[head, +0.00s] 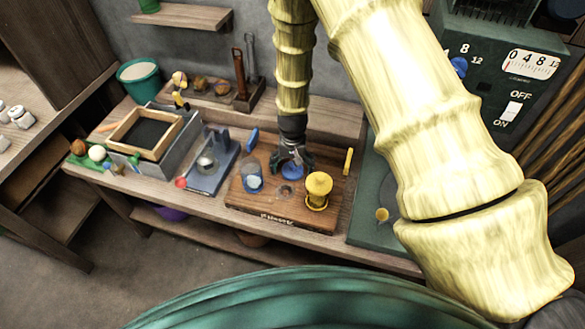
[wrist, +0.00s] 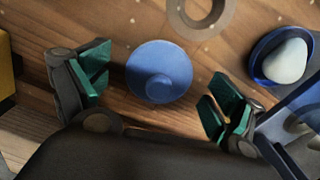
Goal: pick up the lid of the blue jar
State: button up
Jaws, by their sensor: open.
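The blue round lid with a small knob (wrist: 159,72) lies flat on the wooden board, and also shows under my gripper in the head view (head: 291,171). My gripper (head: 291,163) is open above it. In the wrist view its two green-padded fingers (wrist: 160,88) stand to the left and right of the lid, with a gap on each side. The blue jar (head: 252,184) stands open on the board to the left of the lid in the head view. It shows at the right in the wrist view (wrist: 258,66), with something whitish inside.
A yellow lidded jar (head: 318,190) stands close to the right of my gripper on the wooden board (head: 285,213). A blue-grey stand (head: 209,178) is left of the blue jar. A yellow stick (head: 348,161) is at the right. A pale ring (wrist: 199,12) shows beyond the lid.

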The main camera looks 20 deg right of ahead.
jog(key=c, duration=0.9)
